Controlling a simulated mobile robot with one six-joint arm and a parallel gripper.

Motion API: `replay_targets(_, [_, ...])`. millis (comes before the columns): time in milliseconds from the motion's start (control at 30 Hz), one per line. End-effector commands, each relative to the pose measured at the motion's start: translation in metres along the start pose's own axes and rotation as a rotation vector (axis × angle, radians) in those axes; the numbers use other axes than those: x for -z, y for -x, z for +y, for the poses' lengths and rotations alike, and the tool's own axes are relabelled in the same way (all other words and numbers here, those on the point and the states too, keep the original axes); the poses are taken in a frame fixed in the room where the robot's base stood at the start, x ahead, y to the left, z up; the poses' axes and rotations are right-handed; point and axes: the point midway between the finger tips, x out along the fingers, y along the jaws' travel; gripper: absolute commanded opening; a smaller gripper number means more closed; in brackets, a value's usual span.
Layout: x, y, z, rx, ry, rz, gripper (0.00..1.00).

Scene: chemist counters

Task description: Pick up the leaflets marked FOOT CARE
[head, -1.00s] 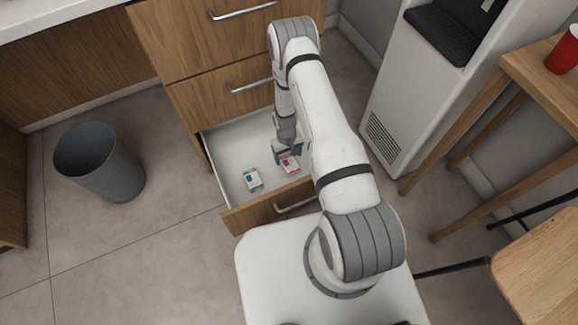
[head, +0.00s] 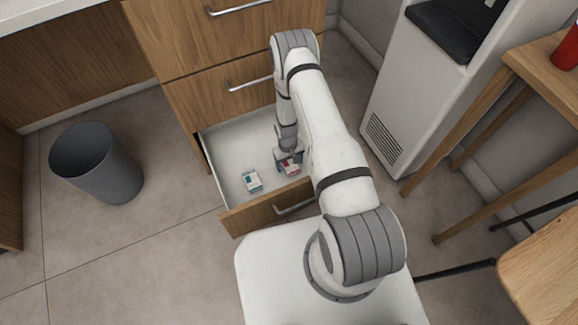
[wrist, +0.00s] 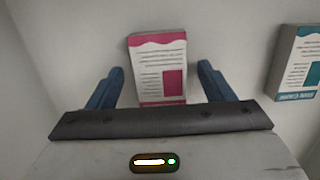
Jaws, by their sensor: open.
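A pink-and-white leaflet stack (wrist: 160,62) lies in the open drawer. It also shows in the head view (head: 291,169), partly hidden by my gripper (head: 289,163). In the wrist view my gripper (wrist: 161,74) is open, with one blue finger on each side of the pink stack and gaps between. The pink stack's near end, where a heading may be, is hidden behind the gripper body. A teal-and-white leaflet stack (wrist: 297,65) lies to the right, outside the fingers; it also shows in the head view (head: 252,181). Its upside-down heading is too small to read surely.
The white-lined drawer (head: 222,150) is pulled out, its wooden front (head: 250,217) near my base. A grey bin (head: 97,163) stands at left. A white dispenser (head: 418,100) and a wooden table (head: 545,75) stand at right. The floor between bin and drawer is clear.

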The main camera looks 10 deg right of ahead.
Motion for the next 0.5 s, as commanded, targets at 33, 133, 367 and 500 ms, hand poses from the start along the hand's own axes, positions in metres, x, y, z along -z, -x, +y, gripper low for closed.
replay_targets(33, [0.0002,-0.0013,-0.0001,0.0,0.0,0.0,0.75])
replay_targets(133, [0.0002,-0.002,-0.0002,0.0,0.0,0.0,0.75])
replay_targets(367, [0.0002,-0.0016,-0.0003,0.0,0.001,0.0,0.75])
replay_targets(500, [0.0003,-0.0016,-0.0004,0.0,0.001,0.0,0.67])
